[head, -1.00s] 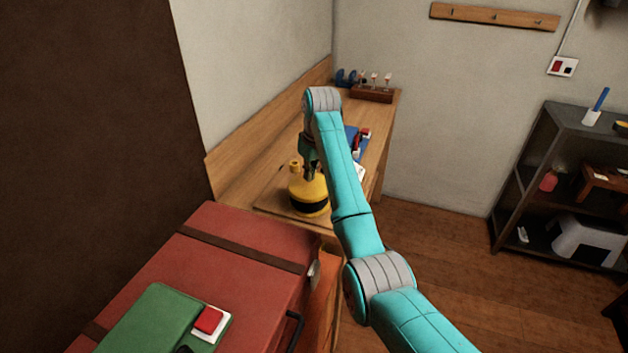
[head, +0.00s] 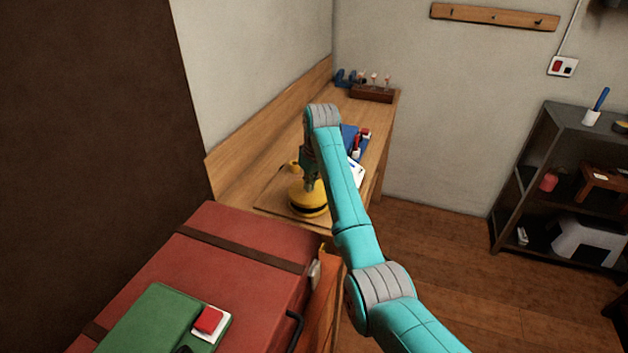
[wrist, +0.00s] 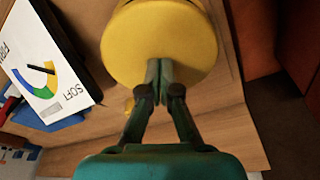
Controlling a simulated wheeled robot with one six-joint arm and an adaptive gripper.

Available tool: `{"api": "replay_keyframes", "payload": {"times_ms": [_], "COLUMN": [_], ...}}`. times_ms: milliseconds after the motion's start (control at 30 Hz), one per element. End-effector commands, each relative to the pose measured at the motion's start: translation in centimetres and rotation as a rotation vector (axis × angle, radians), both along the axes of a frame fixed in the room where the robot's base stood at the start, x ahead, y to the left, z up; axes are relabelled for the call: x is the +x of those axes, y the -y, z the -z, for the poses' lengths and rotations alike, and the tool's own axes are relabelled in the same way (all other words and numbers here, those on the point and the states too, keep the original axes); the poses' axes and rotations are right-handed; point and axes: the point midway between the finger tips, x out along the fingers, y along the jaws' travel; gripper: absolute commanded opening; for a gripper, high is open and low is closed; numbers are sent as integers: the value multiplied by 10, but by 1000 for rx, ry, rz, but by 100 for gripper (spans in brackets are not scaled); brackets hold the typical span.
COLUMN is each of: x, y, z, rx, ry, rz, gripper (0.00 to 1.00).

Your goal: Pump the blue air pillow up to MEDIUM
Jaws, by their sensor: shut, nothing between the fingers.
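The yellow pump (head: 308,200) with a dark band stands on the wooden bench. Its round yellow top (wrist: 165,45) fills the upper middle of the wrist view. My gripper (wrist: 160,75) is shut and empty, its fingertips at the pump's top, seemingly pressing it down; the pump looks squat. A white gauge card (wrist: 45,85) reading SOFT, with a second word partly cut off, lies left of the pump. Its black needle lies across the coloured arc; the exact reading is unclear. A blue item (head: 349,137), perhaps the air pillow, lies behind my arm, partly hidden; blue shows beside the card (wrist: 52,122).
A red chest (head: 240,240) with a green item (head: 150,322) and red button (head: 208,319) stands in front of the bench. A wooden rack (head: 371,94) sits at the bench's far end. A dark shelf (head: 560,135) stands right, beyond open floor.

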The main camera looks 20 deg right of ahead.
Motion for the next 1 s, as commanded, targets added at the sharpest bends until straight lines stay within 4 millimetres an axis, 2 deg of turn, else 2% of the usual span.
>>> {"api": "replay_keyframes", "payload": {"times_ms": [433, 567, 667, 1000], "x": [-1, -1, -1, 0], "y": [0, 0, 0, 0], "z": [15, 13, 7, -27], "rx": [0, -1, 0, 0], "ry": [-5, -4, -3, -1], "rz": [1, 0, 0, 0], "gripper": [0, 0, 0, 0]}}
